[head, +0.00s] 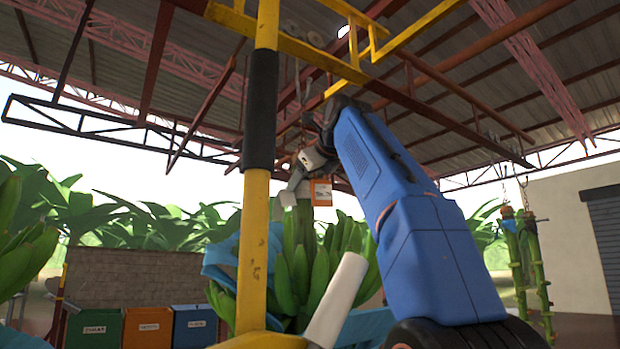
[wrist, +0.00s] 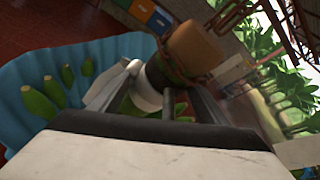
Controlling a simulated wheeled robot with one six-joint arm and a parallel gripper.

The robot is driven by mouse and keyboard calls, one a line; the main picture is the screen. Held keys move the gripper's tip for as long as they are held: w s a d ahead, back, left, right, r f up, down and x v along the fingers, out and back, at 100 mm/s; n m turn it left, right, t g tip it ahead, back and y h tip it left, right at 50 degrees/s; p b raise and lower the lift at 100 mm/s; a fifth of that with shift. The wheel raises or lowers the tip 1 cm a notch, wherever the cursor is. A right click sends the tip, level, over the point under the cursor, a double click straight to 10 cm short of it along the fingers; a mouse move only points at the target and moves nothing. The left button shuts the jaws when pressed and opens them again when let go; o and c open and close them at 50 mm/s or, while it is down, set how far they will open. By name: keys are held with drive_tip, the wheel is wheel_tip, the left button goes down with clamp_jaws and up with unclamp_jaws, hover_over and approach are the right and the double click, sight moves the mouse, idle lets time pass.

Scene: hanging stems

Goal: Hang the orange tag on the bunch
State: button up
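The orange tag (head: 321,192), with a pale strip at its top, hangs upright just right of the upper stem (head: 303,228) of the green banana bunch (head: 302,278) in the head view. My gripper (head: 298,182) is at the top of this stem, close beside the tag. In the wrist view my gripper (wrist: 165,103) has a pale rounded piece between or just behind its fingers. A brown stem end (wrist: 196,45) with a chain around it lies just beyond them. Whether the fingers grip the tag or its loop is unclear, as is whether the loop encircles the stem.
Blue plastic (head: 225,260) wraps the bunch. A yellow post (head: 254,220) with a black sleeve stands in front. A white roll (head: 337,299) leans before the bunch. Green, orange and blue bins (head: 148,327) stand at lower left. More stems (head: 523,265) hang at right.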

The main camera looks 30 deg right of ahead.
drive_tip(key=shift+w+d+f, duration=0.1)
drive_tip(key=shift+w+f, duration=0.05)
drive_tip(key=shift+s, duration=0.25)
drive_tip(key=v, duration=1.7)
drive_tip(key=shift+a+r, duration=0.2)
